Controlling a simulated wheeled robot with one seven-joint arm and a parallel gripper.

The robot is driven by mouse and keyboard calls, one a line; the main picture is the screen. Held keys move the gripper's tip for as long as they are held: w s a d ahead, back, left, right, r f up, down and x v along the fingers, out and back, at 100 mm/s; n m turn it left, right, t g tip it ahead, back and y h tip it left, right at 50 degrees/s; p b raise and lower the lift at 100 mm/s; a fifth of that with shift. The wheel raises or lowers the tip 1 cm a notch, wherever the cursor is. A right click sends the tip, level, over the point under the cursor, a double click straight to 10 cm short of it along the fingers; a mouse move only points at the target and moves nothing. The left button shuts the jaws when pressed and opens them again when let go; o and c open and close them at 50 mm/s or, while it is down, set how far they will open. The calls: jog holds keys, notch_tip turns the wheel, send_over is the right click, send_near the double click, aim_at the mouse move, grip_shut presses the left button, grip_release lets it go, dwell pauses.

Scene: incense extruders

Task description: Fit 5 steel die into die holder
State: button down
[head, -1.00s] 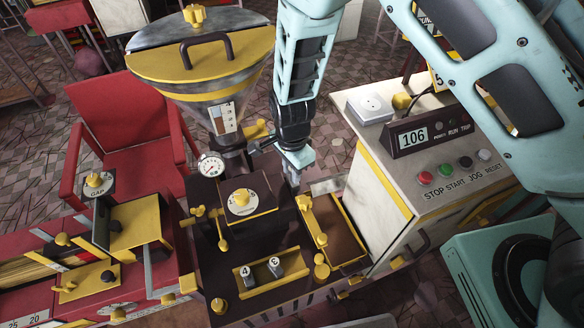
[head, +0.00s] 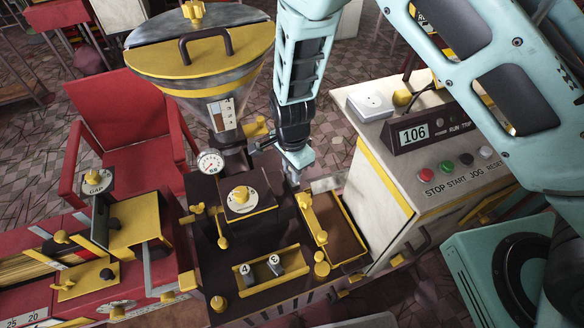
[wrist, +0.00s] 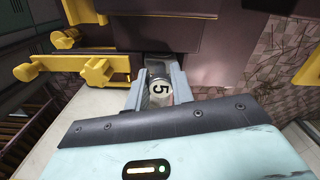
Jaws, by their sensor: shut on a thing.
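My gripper (head: 295,172) is beside the right rear of the dark extruder block (head: 283,212). In the wrist view my gripper (wrist: 158,90) is shut on a pale steel die marked 5 (wrist: 160,94). The die's numbered face points toward the wrist camera. Its far end points at the dark front of the machine, where the die holder (wrist: 157,60) shows as a dark recess. I cannot tell whether the die is inside it or just in front. In the head view the arm and gripper hide the die.
Two other dies, one marked 4 (head: 247,270) and another numbered one (head: 275,264), stand in a yellow-edged rack (head: 290,258). A yellow clamp (wrist: 95,72) is left of my gripper. A brown tray (head: 342,235) and the control cabinet (head: 378,190) are close on the right.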

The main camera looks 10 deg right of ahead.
jog(key=shift+f+b, duration=0.3)
jog(key=shift+f, duration=0.2)
jog(key=c, duration=1.1)
grip_release()
notch_tip(320, 180, up, 12)
jog(key=b, duration=0.2)
jog(key=shift+b, duration=0.4)
jog(key=s+d+r+n+b, duration=0.1)
jog(key=s+d+r+n, duration=0.1)
jog(key=s+n, duration=0.5)
jog(key=s+d+r+n, duration=0.2)
jog(key=s+r+n, duration=0.2)
jog(key=s+n, duration=0.2)
jog(key=s+d+r+n+b, duration=0.1)
jog(key=s+d+r+n, duration=0.1)
jog(key=s+n, duration=0.5)
jog(key=shift+s+d+r+n+y+b, duration=0.15)
jog(key=shift+s+r+n+y+b, duration=0.15)
jog(key=shift+s+r, duration=0.45)
